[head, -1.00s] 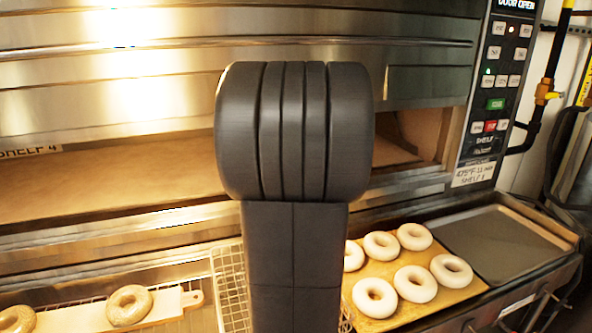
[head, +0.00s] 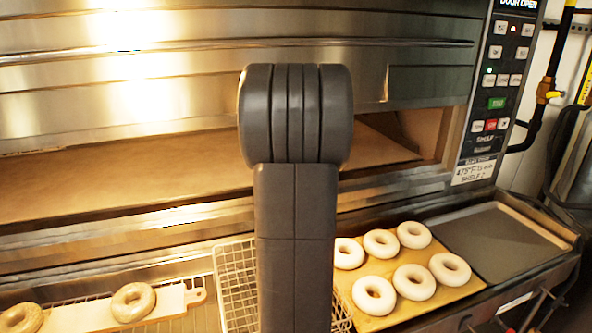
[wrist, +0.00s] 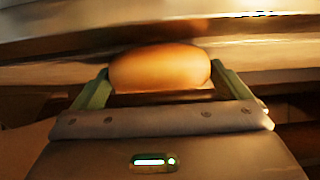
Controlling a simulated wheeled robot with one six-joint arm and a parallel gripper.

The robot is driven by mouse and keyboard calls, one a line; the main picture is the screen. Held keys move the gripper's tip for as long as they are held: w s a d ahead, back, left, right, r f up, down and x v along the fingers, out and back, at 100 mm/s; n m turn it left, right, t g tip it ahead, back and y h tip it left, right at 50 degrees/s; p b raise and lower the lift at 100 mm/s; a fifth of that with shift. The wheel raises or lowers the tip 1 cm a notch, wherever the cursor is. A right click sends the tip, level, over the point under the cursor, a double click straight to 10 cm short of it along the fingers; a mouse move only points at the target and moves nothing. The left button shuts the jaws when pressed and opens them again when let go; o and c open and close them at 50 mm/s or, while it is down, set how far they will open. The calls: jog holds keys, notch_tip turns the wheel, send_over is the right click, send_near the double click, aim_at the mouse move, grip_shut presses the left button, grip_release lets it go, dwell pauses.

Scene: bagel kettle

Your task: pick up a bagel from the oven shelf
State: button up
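In the wrist view a golden-brown bagel (wrist: 160,66) sits between the two green fingers of my gripper (wrist: 160,78). The fingers press against its left and right sides, so my gripper is shut on it. The bagel's underside is partly hidden by the gripper body. In the head view my arm covers the middle of the open oven, and it hides my gripper and the held bagel. The oven shelf (head: 110,187) shows as a wide tan deck. No bagel is visible on the part of it that shows.
Pale bagels lie on a wooden board (head: 350,312) at lower right, beside an empty dark tray (head: 500,240). Two browner bagels rest on a board (head: 178,298) at lower left. A wire basket (head: 235,275) stands between. The oven's upper front (head: 180,80) overhangs the opening.

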jog(key=c, duration=0.5)
jog(key=shift+r, duration=0.15)
